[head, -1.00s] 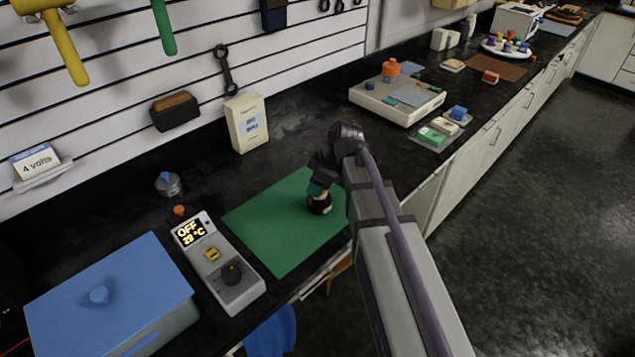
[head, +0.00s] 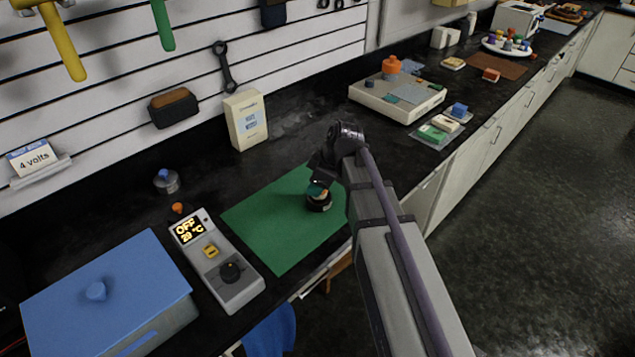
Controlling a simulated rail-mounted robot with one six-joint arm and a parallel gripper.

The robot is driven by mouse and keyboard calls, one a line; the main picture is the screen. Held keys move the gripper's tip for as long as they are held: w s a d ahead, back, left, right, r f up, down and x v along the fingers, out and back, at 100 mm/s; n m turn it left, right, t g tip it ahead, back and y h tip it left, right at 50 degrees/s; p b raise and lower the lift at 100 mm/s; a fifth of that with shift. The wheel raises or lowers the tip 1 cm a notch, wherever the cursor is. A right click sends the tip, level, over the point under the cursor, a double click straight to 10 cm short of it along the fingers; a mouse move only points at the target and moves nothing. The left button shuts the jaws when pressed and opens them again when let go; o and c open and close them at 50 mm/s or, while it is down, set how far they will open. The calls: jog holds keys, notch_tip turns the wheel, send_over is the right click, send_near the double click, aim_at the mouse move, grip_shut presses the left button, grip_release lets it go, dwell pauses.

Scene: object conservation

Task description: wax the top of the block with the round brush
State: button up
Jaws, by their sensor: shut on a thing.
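A green mat (head: 270,225) lies on the dark counter. My gripper (head: 319,188) is low over the right part of the mat, partly hidden by my own wrist. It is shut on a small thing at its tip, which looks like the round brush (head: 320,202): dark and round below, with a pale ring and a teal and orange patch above. It is at the mat's surface or just above it; I cannot tell whether it touches. I cannot make out the block; it may be hidden under the brush or my arm.
A grey control box (head: 222,262) reading OFF and a blue-lidded box (head: 110,295) stand left of the mat. A cream carton (head: 246,120) stands behind it. A pale flat case (head: 397,97) and a small tray (head: 437,132) lie to the right. The mat's left part is clear.

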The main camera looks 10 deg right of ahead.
jog(key=shift+f+b, duration=0.4)
jog(key=shift+f, duration=0.05)
dwell(1.1)
notch_tip(320, 180, up, 7)
jog(key=p, duration=0.7)
jog(key=shift+r, duration=0.1)
dwell(0.4)
